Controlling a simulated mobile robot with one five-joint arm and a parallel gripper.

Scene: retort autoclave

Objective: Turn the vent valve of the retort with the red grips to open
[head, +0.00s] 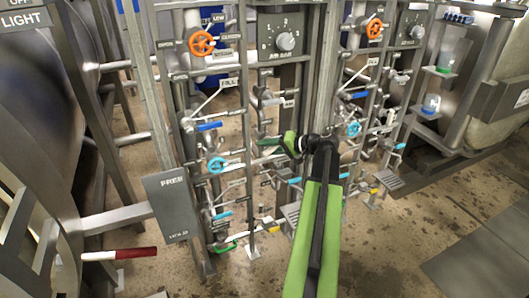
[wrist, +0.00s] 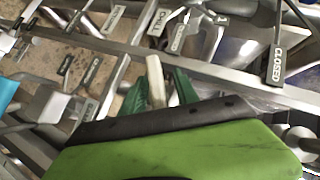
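My gripper (head: 280,144) is in the middle of the head view, in front of the pipe and valve frames. In the wrist view its two green fingers (wrist: 159,86) stand apart, with a cream bar-like handle (wrist: 154,80) showing between them. I see a slight gap on the right side of the bar and cannot tell whether the fingers touch it. A red grip (head: 132,253) with a white part sticks out at the lower left of the head view. Which handle is the vent valve cannot be read with certainty.
Orange handwheels (head: 201,43) and blue handwheels (head: 217,165) sit on the pipe frames. A CLOSED tag (wrist: 277,62) hangs at the right of the wrist view. A grey panel (head: 171,206) stands at the left. Pipes crowd around my gripper; floor is free at the lower right.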

